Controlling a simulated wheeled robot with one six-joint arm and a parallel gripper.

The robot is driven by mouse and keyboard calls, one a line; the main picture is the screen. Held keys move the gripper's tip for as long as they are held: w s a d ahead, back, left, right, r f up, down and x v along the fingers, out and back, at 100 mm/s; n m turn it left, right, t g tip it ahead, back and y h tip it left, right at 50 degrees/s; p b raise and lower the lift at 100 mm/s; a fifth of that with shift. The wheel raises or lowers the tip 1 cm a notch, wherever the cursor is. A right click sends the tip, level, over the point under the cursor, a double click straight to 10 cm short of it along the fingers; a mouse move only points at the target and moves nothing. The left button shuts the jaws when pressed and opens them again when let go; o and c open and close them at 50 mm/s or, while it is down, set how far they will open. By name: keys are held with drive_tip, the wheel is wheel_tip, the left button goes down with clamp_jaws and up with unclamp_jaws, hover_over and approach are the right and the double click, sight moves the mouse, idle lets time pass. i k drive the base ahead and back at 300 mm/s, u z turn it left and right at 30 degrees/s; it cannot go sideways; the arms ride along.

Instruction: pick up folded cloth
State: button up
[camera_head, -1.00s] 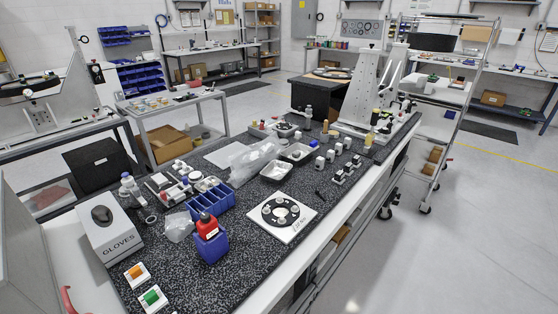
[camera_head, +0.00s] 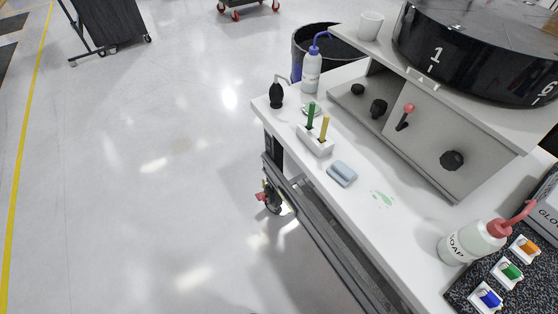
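A small blue-grey folded cloth (camera_head: 342,173) lies on the white bench top (camera_head: 365,222), close to its left edge. It looks like a flat pad with a fold line along it. Nothing covers it. My gripper is not in view.
A white holder (camera_head: 315,143) with a green and a yellow handle stands just behind the cloth. Green smears (camera_head: 383,198) mark the bench to its right. A soap bottle (camera_head: 472,241) stands at front right. A grey panel with knobs (camera_head: 420,130) rises behind. Open floor lies left.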

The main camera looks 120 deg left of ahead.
sight(341, 172)
drive_tip(key=u, duration=1)
drive_tip(key=i, duration=0.75)
drive_tip(key=u, duration=3.65)
drive_tip(key=i, duration=0.5)
drive_tip(key=u, duration=0.05)
